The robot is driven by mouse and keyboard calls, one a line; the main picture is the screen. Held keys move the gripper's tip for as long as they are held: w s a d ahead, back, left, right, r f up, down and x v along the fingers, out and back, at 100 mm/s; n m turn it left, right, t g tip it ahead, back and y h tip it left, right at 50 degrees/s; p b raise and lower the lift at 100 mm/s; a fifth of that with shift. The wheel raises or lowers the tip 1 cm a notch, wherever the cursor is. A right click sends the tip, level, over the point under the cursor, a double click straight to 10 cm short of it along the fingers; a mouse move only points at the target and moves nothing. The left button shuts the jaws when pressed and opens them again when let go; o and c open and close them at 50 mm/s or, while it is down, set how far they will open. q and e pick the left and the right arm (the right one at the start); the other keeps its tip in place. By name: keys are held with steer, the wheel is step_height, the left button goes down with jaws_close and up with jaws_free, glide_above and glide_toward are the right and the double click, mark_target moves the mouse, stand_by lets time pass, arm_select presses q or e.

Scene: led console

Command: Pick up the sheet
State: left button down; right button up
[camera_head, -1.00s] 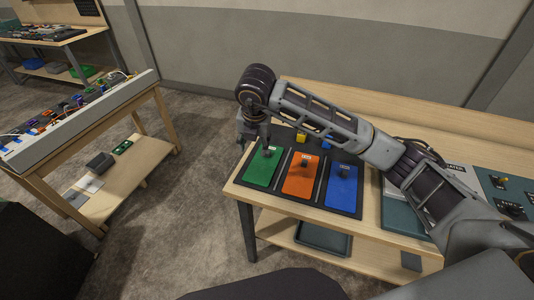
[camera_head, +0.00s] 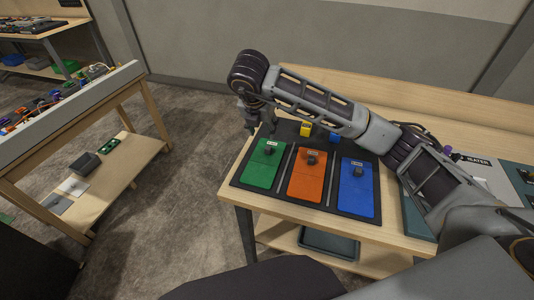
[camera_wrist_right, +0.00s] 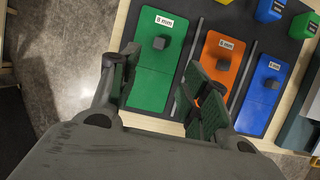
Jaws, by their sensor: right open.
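A green sheet (camera_head: 261,174), an orange sheet (camera_head: 307,187) and a blue sheet (camera_head: 356,198) lie side by side on a dark mat on the bench. Each has a small dark knob and a white label. They also show in the right wrist view, green (camera_wrist_right: 150,88), orange (camera_wrist_right: 222,62) and blue (camera_wrist_right: 264,92). My right gripper (camera_head: 261,129) is open and empty at the back left of the green sheet. In the right wrist view its fingers (camera_wrist_right: 158,80) stand apart in front of the green sheet and hide part of the orange one. My left gripper is not in view.
A yellow block (camera_head: 306,130) and a blue block stand behind the sheets, partly behind my right arm. Thin dividers separate the sheets. A dark tray (camera_head: 327,242) sits on the shelf below. A second bench (camera_head: 75,112) with small parts stands at left, with floor (camera_head: 187,190) between.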

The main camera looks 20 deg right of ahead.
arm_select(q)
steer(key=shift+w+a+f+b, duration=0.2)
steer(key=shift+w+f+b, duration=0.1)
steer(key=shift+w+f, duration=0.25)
arm_select(e)
steer(key=shift+w+f, duration=0.4)
steer(key=shift+f, duration=0.15)
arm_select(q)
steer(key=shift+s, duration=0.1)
arm_select(e)
steer(key=shift+s, duration=0.1)
steer(key=p, duration=0.1)
glide_above(268, 147)
steer(key=s+a, duration=0.2)
steer(key=f, duration=0.7)
steer(key=shift+s+d+f, duration=0.15)
steer(key=shift+d+f, duration=0.05)
steer(key=shift+d, duration=0.05)
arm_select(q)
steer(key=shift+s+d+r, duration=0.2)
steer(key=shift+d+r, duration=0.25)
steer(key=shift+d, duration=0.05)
arm_select(e)
steer(key=shift+f, duration=0.25)
